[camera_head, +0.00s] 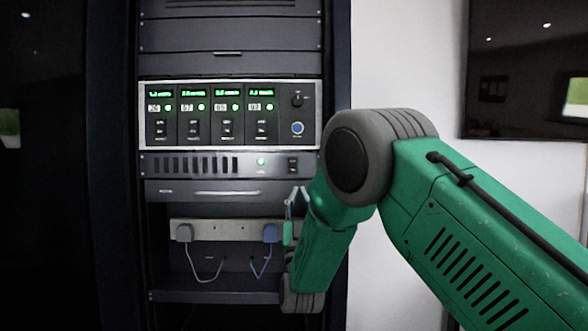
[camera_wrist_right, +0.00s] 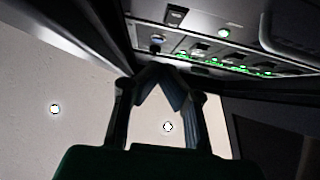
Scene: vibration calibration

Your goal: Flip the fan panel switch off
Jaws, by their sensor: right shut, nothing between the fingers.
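The fan panel (camera_head: 215,165) is a dark rack unit with vent slots, a lit green lamp (camera_head: 261,161) and a dark switch (camera_head: 293,165) at its right end. In the wrist view the switch (camera_wrist_right: 175,15) and the lit lamp (camera_wrist_right: 223,33) show near the top. My right gripper (camera_head: 297,190) is shut and empty, just below the switch and apart from it in the head view. In the wrist view its fingertips (camera_wrist_right: 160,72) meet below the panel. Which way the switch is tipped is too small to tell. My left gripper is not in view.
Above sits a silver-framed instrument panel (camera_head: 228,140) with green displays, knobs and a blue button. Below are a drawer with a handle (camera_head: 228,192) and a power strip (camera_head: 225,232) with plugs and cables. The rack's right post (camera_head: 337,60) stands beside my right arm.

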